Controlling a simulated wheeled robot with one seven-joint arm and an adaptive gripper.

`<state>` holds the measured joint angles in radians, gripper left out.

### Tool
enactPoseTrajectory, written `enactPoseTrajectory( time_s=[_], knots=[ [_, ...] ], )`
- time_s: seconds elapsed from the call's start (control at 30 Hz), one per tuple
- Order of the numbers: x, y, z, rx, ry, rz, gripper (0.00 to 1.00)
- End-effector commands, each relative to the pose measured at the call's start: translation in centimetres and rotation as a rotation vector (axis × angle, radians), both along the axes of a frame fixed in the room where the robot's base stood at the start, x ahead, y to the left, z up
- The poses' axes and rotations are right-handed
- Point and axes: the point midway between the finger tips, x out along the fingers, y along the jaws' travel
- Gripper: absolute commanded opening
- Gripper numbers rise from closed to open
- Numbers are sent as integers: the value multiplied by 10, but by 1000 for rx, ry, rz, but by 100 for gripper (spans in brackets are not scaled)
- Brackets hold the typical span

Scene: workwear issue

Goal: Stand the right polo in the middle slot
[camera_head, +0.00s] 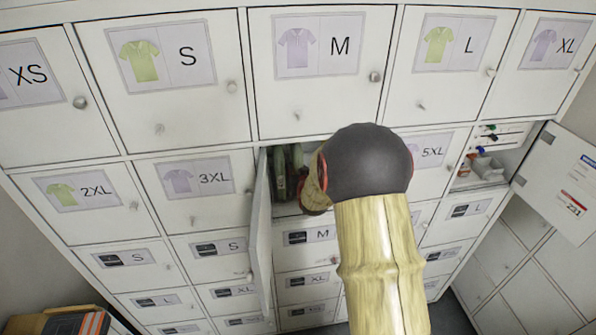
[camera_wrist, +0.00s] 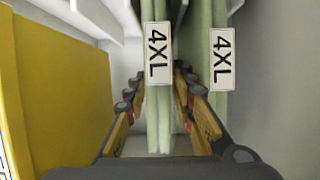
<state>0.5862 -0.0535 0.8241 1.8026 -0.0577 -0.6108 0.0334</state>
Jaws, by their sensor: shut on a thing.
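Two folded pale green polos stand upright side by side in the open locker compartment, each with a white 4XL label. In the wrist view, my gripper (camera_wrist: 160,95) has its fingers on either side of the left polo (camera_wrist: 158,120) and is shut on it. The right polo (camera_wrist: 219,120) stands just outside my right finger, with a narrow gap at the labels. In the head view, the green polos (camera_head: 279,172) show in part at the compartment's left. My wrist hides my fingertips and much of the compartment there. Slot divisions cannot be made out clearly.
The compartment's white door (camera_head: 261,235) hangs open on the left. A yellow panel (camera_wrist: 62,95) stands left of my gripper in the wrist view. Shut, labelled locker doors surround the opening. Another open compartment (camera_head: 490,160) at right holds small items.

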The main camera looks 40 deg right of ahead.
Motion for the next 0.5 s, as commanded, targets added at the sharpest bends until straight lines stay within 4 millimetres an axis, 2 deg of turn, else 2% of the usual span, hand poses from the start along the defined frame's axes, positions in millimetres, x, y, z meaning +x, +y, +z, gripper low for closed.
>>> enactPoseTrajectory(
  time_s=[0.03, 0.07, 0.4, 0.5],
  knots=[
    [0, 0, 1, -1, -2, 0, 0],
    [0, 0, 1, -1, -2, 0, 26],
    [0, 0, 0, -1, -1, 0, 45],
    [0, 0, 0, 0, 0, 0, 46]
  ],
)
